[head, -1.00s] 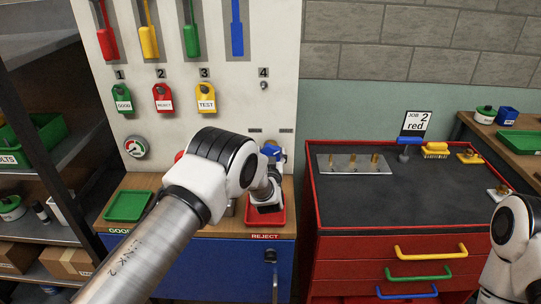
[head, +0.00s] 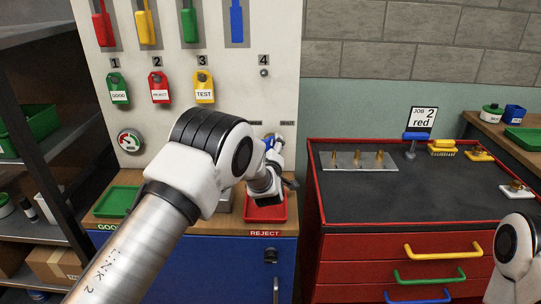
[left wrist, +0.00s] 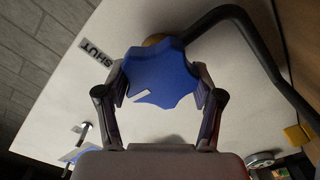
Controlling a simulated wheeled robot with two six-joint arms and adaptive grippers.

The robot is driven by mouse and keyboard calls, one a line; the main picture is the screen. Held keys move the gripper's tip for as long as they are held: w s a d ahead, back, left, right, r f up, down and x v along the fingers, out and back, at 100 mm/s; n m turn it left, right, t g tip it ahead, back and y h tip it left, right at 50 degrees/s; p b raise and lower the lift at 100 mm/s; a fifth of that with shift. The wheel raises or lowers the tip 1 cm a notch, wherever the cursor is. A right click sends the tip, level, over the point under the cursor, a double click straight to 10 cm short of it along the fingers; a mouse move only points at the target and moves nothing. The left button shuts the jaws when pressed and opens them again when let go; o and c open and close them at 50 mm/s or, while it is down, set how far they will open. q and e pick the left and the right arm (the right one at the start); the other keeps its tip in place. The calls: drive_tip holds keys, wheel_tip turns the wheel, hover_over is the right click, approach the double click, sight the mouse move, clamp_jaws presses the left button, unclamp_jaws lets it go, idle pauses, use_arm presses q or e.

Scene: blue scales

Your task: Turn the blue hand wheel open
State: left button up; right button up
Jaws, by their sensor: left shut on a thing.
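The blue hand wheel (left wrist: 160,78) is a lobed knob on the white panel, with a white mark on its lower left part in the left wrist view. My left gripper (left wrist: 160,92) is shut on it, one finger on each side. In the head view the left gripper (head: 272,158) is at the panel's lower right, with my arm hiding most of the wheel. A SHUT label (left wrist: 97,53) is on the panel beside the wheel, at its left in the wrist view. My right arm shows only at the right edge; its gripper is out of view.
A black bent bar (left wrist: 262,58) passes close to the wheel in the wrist view. Below the gripper is a red REJECT tray (head: 265,212); a green tray (head: 116,200) is to the left. A red bench (head: 405,195) with a dark top stands at right.

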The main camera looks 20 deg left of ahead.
use_arm(q)
drive_tip(key=n+b, duration=0.7)
drive_tip(key=f+n+b, duration=0.1)
drive_tip(key=n+b, duration=0.3)
drive_tip(key=shift+a, duration=0.1)
drive_tip(key=shift+n+b, duration=1.35)
drive_tip(key=shift+n, duration=0.05)
drive_tip(key=o, duration=1.1)
drive_tip(key=shift+s, duration=0.1)
drive_tip(key=shift+o, duration=0.2)
drive_tip(key=shift+a+r, duration=0.1)
drive_tip(key=shift+s, duration=0.1)
